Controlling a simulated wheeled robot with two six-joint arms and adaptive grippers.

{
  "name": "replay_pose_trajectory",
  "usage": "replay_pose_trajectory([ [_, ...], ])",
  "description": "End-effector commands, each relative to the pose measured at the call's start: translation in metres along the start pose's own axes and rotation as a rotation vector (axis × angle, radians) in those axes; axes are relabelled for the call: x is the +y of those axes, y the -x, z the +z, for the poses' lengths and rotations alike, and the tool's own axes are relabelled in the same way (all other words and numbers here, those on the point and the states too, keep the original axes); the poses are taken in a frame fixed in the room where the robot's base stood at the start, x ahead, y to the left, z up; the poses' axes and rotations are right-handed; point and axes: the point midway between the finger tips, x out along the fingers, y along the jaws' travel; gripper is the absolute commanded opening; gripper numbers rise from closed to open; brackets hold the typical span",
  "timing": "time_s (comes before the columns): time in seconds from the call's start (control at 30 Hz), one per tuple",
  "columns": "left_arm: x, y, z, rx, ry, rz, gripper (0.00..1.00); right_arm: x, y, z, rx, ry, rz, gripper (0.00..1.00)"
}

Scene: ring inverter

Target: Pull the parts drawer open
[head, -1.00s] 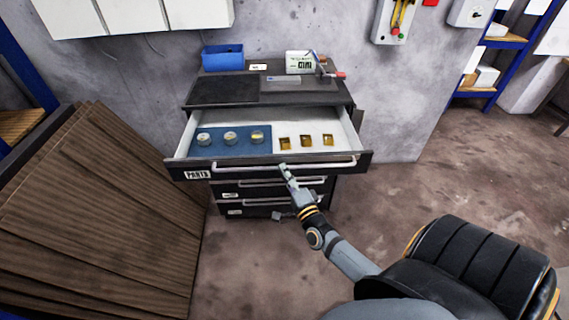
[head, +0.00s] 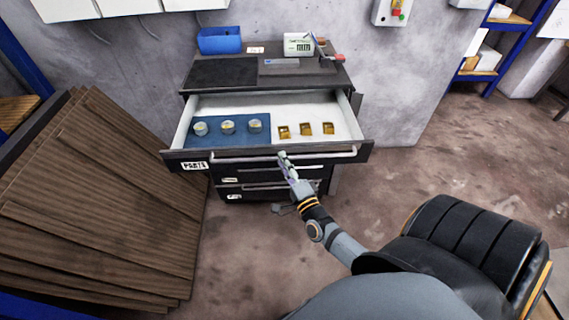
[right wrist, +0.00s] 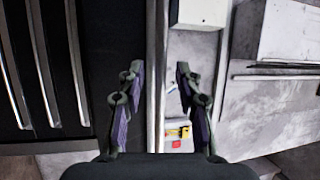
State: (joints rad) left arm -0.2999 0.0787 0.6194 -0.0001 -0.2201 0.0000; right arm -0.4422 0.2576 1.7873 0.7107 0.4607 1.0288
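The parts drawer (head: 188,164), labelled PARTS, stands pulled out from the top of the dark cabinet, and its inside shows. Its light bar handle (head: 325,155) runs along the front. My right gripper (head: 284,158) is at the middle of this handle in the head view. The right wrist view shows its two fingers (right wrist: 157,95) spread apart, with a pale bar passing between them in the picture. I cannot tell whether either finger touches the handle. Inside the drawer are round metal parts (head: 228,127) on a blue mat and square brass parts (head: 305,129). My left gripper is out of view.
Lower drawers (head: 270,187) of the cabinet are shut. Stacked brown boards (head: 100,195) stand close on the left. A blue bin (head: 219,41) and a white device (head: 298,44) are on the cabinet top. The floor (head: 420,165) on the right is clear.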

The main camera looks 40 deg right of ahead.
Motion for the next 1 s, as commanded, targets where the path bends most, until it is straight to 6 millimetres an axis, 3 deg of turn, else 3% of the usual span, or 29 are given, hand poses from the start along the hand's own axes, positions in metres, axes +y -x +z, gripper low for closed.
replay_pose_trajectory([
  [0.27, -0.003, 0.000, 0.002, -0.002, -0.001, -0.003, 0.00, 0.001, 0.007, 0.000, 0.000, 0.000, 0.002, 0.35],
  [0.7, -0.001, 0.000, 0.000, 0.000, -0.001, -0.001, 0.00, 0.001, 0.102, 0.000, 0.000, 0.000, 0.003, 0.35],
  [0.83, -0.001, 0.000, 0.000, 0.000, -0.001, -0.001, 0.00, 0.000, 0.116, 0.000, 0.000, 0.000, 0.001, 0.35],
  [1.0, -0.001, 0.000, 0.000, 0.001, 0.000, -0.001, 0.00, 0.000, 0.120, 0.000, 0.000, 0.000, -0.001, 0.35],
])
